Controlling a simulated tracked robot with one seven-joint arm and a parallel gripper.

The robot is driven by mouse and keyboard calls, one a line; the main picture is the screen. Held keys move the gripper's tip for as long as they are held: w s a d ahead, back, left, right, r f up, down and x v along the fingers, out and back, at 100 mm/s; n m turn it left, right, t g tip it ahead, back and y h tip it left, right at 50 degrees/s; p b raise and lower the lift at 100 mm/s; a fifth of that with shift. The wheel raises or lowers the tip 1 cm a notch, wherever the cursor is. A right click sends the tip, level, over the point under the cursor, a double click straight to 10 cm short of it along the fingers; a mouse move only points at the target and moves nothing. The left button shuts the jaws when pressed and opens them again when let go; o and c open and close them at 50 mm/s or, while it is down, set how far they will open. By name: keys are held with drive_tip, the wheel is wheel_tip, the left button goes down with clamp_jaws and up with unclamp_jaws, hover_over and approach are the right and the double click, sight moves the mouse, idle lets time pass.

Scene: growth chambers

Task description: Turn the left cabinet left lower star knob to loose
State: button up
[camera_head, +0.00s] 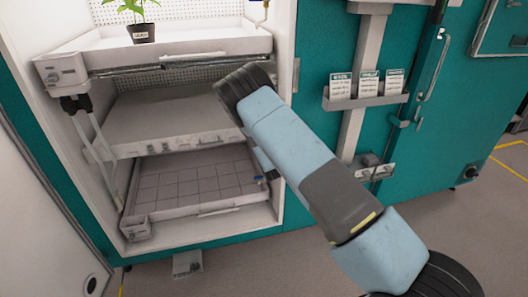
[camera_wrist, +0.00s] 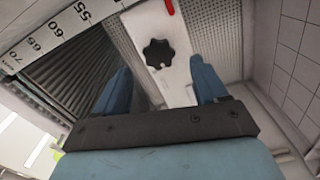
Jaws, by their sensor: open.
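In the wrist view a black star knob (camera_wrist: 159,53) sits on a pale bracket (camera_wrist: 178,88). My gripper (camera_wrist: 160,70) is open, with one blue finger on each side of the bracket, below the knob in the picture. The fingers look apart from the knob, and nothing is between them but the view of the bracket. In the head view my arm reaches to the open cabinet (camera_head: 289,110) at its right side. The gripper and this knob are hidden there.
A numbered scale (camera_wrist: 62,30) and ribbed panel lie left of the knob; a red part (camera_wrist: 169,6) is above it. The cabinet holds an upper tray (camera_head: 190,45) with a potted plant (camera_head: 141,30), a middle shelf (camera_head: 165,120) and a lower tray (camera_head: 190,185). A label holder (camera_head: 365,102) is right.

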drive_tip(key=v, duration=0.9)
drive_tip(key=shift+s, duration=0.35)
drive_tip(key=s+d+r+m+g+h, duration=0.1)
drive_tip(key=d+r+m, duration=0.25)
drive_tip(key=r, duration=0.35)
drive_tip(key=d+r+m+g+h, duration=0.2)
drive_tip(key=d+r+m, duration=0.15)
drive_tip(key=r, duration=0.35)
drive_tip(key=s+d+r+m+g+h, duration=0.1)
drive_tip(key=d+r+m, duration=0.2)
drive_tip(key=d+r, duration=0.25)
drive_tip(key=s+d+r+m+g, duration=0.2)
drive_tip(key=s+d+r, duration=0.1)
drive_tip(key=s+r, duration=0.3)
drive_tip(key=s+d+r+m+g, duration=0.1)
drive_tip(key=s+d+r+m, duration=0.15)
drive_tip(key=s+r, duration=0.45)
drive_tip(key=s+d+r+m+g, duration=0.1)
drive_tip(key=s+d+r, duration=0.1)
drive_tip(key=s, duration=0.8)
drive_tip(key=s+d+r+m+g, duration=0.2)
drive_tip(key=s, duration=0.8)
drive_tip(key=s+d+r+m+g+h, duration=0.1)
drive_tip(key=s+d+r, duration=0.1)
drive_tip(key=s, duration=0.8)
drive_tip(key=shift+r+g, duration=0.35)
drive_tip(key=shift+g, duration=0.05)
